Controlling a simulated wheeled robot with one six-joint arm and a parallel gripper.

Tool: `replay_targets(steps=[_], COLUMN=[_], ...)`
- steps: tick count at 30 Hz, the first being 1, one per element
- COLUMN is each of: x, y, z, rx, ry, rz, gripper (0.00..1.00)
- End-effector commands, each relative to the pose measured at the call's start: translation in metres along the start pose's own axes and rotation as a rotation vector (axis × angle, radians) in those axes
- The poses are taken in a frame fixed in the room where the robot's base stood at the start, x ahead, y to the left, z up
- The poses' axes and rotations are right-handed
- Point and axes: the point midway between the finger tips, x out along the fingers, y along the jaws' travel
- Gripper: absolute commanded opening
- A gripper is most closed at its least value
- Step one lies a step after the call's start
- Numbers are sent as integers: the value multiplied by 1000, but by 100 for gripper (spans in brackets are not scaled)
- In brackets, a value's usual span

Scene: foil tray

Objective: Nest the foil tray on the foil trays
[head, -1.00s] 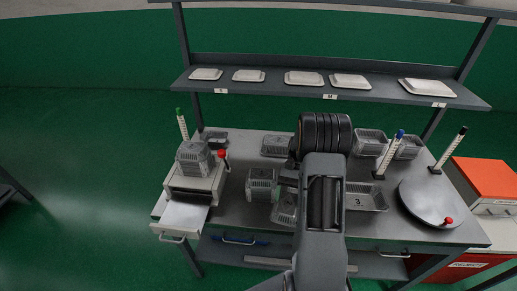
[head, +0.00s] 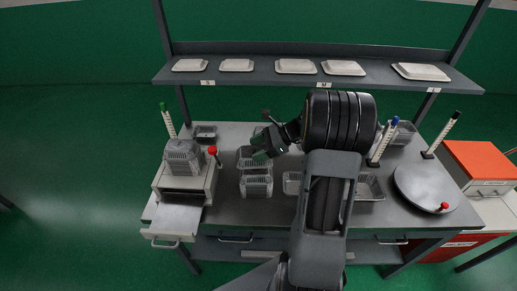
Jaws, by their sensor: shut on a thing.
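My gripper (head: 268,143) is above the left-middle of the bench and appears shut on a grey foil tray (head: 249,160). The fingertips hide part of this tray, and I cannot tell whether it is clear of the bench. A ribbed stack of foil trays (head: 256,187) stands just in front of it. Another stack of foil trays (head: 184,153) sits upside down on a box-shaped machine at the left. A further foil tray (head: 291,184) is partly hidden by my arm, and one more (head: 370,187) shows to the arm's right.
The machine (head: 185,182) has an open drawer in front. A small dark tray (head: 205,133) lies behind it. A round grey plate (head: 424,188) and upright marked posts (head: 383,142) stand at the right. A shelf (head: 310,77) with white lidded trays crosses the back.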

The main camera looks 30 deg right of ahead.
Motion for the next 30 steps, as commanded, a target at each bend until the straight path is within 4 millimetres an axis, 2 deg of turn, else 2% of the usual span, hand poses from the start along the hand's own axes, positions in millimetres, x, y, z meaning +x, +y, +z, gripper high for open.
replay_targets(steps=[21, 30], x=[33, 42], y=[3, 4], z=[-61, -78], rx=[2, 3], ry=[-1, 1], rz=[-1, 0], gripper=[25, 26])
